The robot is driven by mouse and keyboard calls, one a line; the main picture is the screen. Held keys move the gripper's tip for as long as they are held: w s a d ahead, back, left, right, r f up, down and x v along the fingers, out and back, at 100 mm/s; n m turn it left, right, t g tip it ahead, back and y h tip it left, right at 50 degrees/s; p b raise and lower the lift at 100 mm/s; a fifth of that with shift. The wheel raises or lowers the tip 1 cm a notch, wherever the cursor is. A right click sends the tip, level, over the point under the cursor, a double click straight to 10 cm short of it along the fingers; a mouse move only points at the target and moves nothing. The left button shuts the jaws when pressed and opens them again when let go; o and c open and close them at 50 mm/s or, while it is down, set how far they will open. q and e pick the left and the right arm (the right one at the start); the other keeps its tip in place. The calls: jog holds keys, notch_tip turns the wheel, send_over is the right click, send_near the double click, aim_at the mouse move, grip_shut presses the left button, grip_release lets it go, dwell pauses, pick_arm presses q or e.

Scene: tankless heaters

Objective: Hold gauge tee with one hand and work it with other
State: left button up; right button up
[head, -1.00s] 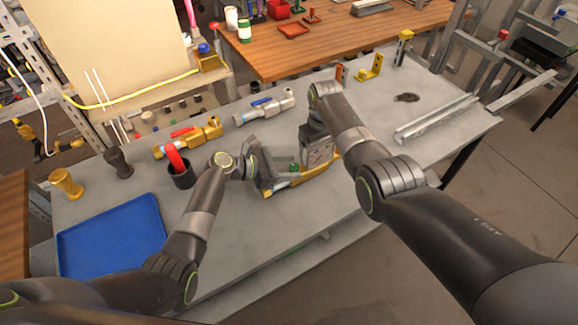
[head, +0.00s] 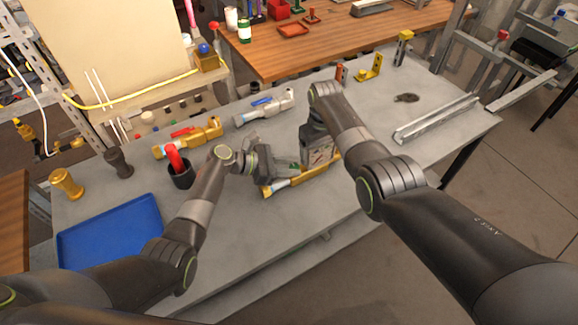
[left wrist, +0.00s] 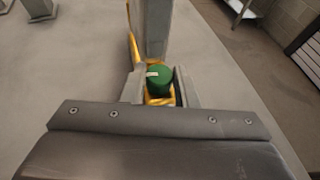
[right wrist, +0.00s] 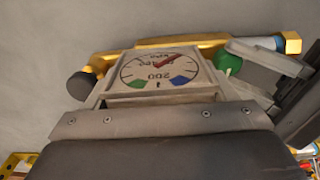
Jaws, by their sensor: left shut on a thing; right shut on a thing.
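The gauge tee (head: 311,174) is a brass pipe piece lying low over the grey table, largely hidden by my grippers in the head view. In the right wrist view its square gauge face (right wrist: 158,70) with a red needle shows in front of my right gripper, and the brass pipe (right wrist: 150,42) runs behind. My right gripper (head: 318,150) is shut on the gauge tee; its fingertips are mostly hidden. A green knob (left wrist: 159,78) on the tee sits between the fingers of my left gripper (left wrist: 160,88), which is shut on it. The knob also shows in the right wrist view (right wrist: 229,64).
Two valve assemblies, one brass with a red handle (head: 188,138) and one silver with a blue handle (head: 266,108), lie behind. A black cup (head: 181,176) with a red item and a blue tray (head: 110,232) stand left. A metal channel (head: 437,118) lies right.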

pick_arm(q)
jog(key=shift+w+a+m+g, duration=0.1)
jog(key=shift+w+m+g, duration=0.05)
jog(key=shift+m+g, duration=0.75)
jog(key=o, duration=1)
jog(key=shift+h, duration=0.3)
jog(key=v, duration=1.2)
jog(key=shift+w, duration=0.1)
